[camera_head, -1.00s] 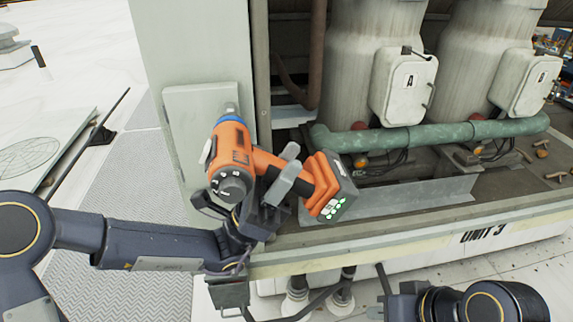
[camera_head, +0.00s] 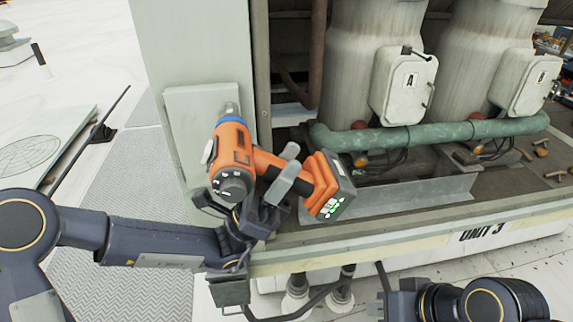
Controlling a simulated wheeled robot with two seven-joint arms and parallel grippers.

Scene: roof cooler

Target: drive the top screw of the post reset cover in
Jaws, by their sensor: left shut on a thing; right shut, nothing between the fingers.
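An orange and black cordless driver (camera_head: 233,150) with a blue collar is in my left gripper (camera_head: 272,192), which is shut on its handle. The driver's nose points away from me at the post reset cover (camera_head: 187,113), a pale flat plate on the post. The nose tip overlaps the upper right part of the cover; the top screw is hidden behind the driver, and I cannot tell whether the bit touches it. My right arm (camera_head: 470,302) shows at the bottom right; its gripper (camera_head: 383,285) is only partly visible at the lower edge and is shut, with nothing held.
The open cabinet holds two grey tanks with white boxes marked A (camera_head: 404,84) and B (camera_head: 527,82). A green pipe (camera_head: 420,135) runs in front of them. Several small brown pieces (camera_head: 541,152) lie on the cabinet floor at right. A ledge marked UNIT 3 (camera_head: 483,235) runs along the front.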

